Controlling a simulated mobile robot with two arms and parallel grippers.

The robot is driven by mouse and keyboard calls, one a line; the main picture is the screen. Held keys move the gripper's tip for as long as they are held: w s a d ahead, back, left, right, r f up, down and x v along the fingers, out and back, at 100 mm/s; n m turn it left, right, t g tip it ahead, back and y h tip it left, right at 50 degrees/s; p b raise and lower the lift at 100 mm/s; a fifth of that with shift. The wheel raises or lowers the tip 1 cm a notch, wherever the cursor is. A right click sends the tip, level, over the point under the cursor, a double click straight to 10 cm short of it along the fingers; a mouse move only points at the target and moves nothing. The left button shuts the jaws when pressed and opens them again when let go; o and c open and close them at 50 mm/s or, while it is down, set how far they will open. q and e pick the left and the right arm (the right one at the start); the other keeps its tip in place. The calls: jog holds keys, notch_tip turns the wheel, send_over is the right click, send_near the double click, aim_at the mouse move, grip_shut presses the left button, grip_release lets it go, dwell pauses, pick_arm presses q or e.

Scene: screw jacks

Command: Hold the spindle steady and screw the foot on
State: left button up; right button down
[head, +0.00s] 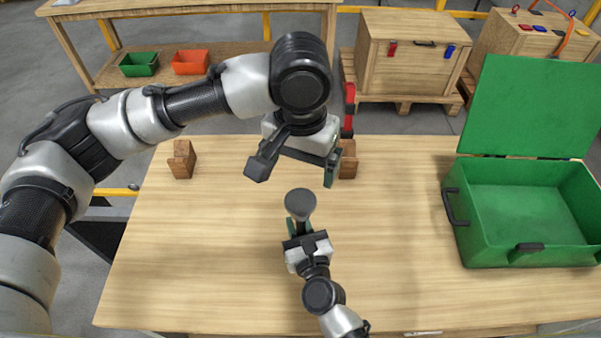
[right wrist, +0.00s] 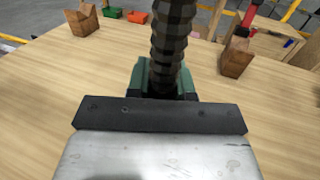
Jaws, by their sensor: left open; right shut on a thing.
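My right gripper (head: 299,230) is shut on the upright spindle near the middle of the table. In the right wrist view the spindle (right wrist: 172,45) is a dark, ribbed shaft rising from between the fingers and out of the frame. In the head view a grey, round top (head: 300,203) faces up above the right gripper. My left gripper (head: 294,172) is open and empty, just behind the spindle in the picture, its fingers wide apart. I cannot make out the foot for certain. The right gripper's fingertips are mostly hidden.
A notched wooden block (head: 181,160) stands empty at the table's back left. Another block (head: 348,160) stands partly behind the left gripper, with a red upright thing (head: 349,105) above it. An open green box (head: 520,258) is on the right. The table's front left is clear.

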jog(key=shift+r, duration=0.1)
jog(key=c, duration=0.9)
grip_release()
jog(key=shift+s, duration=0.1)
jog(key=shift+s+d, duration=0.1)
jog(key=shift+s, duration=0.15)
pick_arm(q)
notch_tip(320, 180, down, 3)
jog(key=b, duration=0.3)
jog(key=shift+r, duration=0.1)
pick_arm(e)
jog(key=v, duration=1)
